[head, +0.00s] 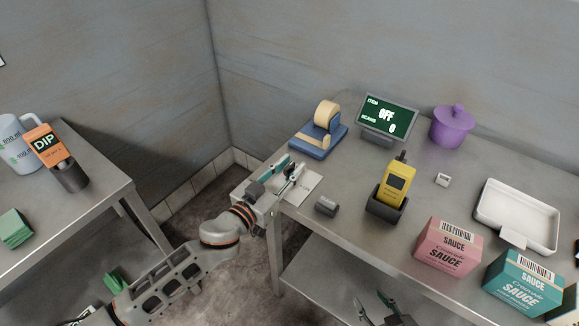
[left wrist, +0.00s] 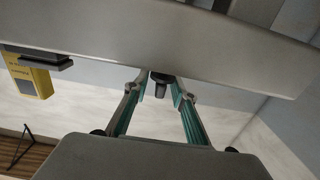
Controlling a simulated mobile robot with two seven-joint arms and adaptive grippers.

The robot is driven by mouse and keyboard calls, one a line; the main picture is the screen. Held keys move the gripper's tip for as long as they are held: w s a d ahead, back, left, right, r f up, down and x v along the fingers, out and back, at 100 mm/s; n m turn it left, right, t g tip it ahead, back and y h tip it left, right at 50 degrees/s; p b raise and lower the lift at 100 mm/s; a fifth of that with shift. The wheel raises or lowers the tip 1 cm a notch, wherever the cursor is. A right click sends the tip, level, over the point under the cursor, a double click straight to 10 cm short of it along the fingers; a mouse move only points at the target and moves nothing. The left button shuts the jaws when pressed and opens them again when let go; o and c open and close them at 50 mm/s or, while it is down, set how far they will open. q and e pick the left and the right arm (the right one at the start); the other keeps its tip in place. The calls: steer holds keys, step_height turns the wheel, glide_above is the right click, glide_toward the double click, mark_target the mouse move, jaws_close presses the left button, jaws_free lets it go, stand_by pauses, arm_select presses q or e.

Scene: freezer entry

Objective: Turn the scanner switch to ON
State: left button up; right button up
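The display (head: 387,118) on the steel table reads OFF, with a 0 below. A pale switch plate (head: 310,181) with a small dark knob lies at the table's left corner. My left gripper (head: 287,172) is over this plate. In the left wrist view, the dark knob (left wrist: 160,84) lies between the tips of my left gripper (left wrist: 160,88), which look apart; I cannot tell whether they touch it. The yellow scanner (head: 397,183) stands in a dark holder and also shows in the left wrist view (left wrist: 33,82). My right gripper (head: 381,308) is open and empty at the bottom edge.
A blue tape dispenser (head: 315,144), purple pot (head: 452,126), white tray (head: 515,215), pink sauce box (head: 447,247) and teal sauce box (head: 522,283) stand on the table. A small dark cylinder (head: 326,206) lies near the front edge. A second table (head: 85,215) stands left.

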arm_select(q)
jaws_close()
